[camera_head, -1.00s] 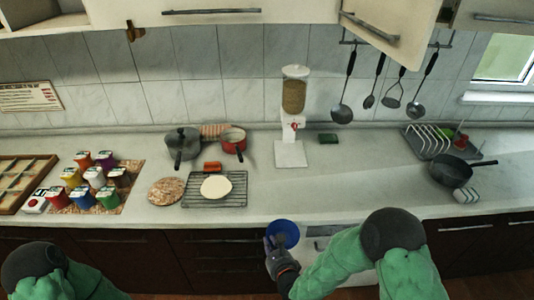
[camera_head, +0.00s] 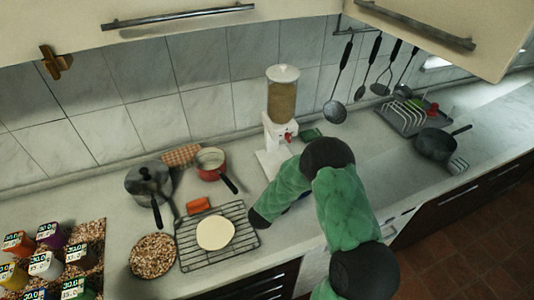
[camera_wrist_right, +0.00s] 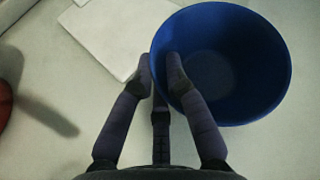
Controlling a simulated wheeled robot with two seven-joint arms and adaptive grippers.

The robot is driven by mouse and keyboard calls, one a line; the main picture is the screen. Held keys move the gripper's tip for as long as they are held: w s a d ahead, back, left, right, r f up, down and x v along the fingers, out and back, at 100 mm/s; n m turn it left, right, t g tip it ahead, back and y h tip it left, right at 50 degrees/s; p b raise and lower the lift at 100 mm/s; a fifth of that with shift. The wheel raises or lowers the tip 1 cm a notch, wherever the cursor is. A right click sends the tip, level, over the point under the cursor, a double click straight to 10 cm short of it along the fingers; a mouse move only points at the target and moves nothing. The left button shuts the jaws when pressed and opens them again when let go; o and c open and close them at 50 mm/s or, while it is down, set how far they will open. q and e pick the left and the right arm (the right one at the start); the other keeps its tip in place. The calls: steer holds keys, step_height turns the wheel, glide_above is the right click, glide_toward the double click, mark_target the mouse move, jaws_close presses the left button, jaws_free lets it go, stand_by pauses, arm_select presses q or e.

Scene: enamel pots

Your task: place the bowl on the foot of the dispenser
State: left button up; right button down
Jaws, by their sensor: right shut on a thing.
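The blue bowl (camera_wrist_right: 235,60) is held by its left rim in the right wrist view. My right gripper (camera_wrist_right: 160,72) is shut on that rim, one finger inside the bowl and one outside. The dispenser (camera_head: 282,97) stands against the back wall, with a clear container on a white stand. Its flat white foot (camera_head: 268,165) is empty where it shows; the foot also shows in the right wrist view (camera_wrist_right: 108,40), up and left of the bowl. The bowl's height above the counter is unclear. My right arm hides most of the bowl in the head view. My left gripper is out of view.
A wire rack (camera_head: 190,247) with a pale flat round stands left of my right arm. A red pan (camera_head: 211,165) and a dark pot (camera_head: 148,182) are behind it. A green block (camera_head: 311,134) lies by the dispenser. A dish rack (camera_head: 405,116) and black pan (camera_head: 435,142) stand right.

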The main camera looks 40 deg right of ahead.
steer(key=w+d, duration=0.1)
steer(key=w, duration=0.3)
steer(key=w+d, duration=0.2)
steer(key=w, duration=0.3)
steer(key=w+d, duration=0.1)
steer(key=w, duration=0.3)
steer(key=shift+w+d+r+b, duration=0.1)
steer(key=shift+w+d+b, duration=0.25)
steer(key=shift+d+b, duration=0.05)
steer(key=w, duration=0.1)
steer(key=w+d, duration=0.1)
steer(key=w, duration=0.1)
steer(key=shift+w, duration=0.15)
steer(key=shift+f, duration=0.35)
steer(key=shift+r, duration=0.1)
steer(key=c, duration=1.6)
jaws_free()
steer(key=shift+f+b, duration=0.2)
steer(key=shift+b, duration=0.15)
steer(key=shift+c, duration=0.2)
steer(key=o, duration=0.4)
steer(key=shift+r, duration=0.1)
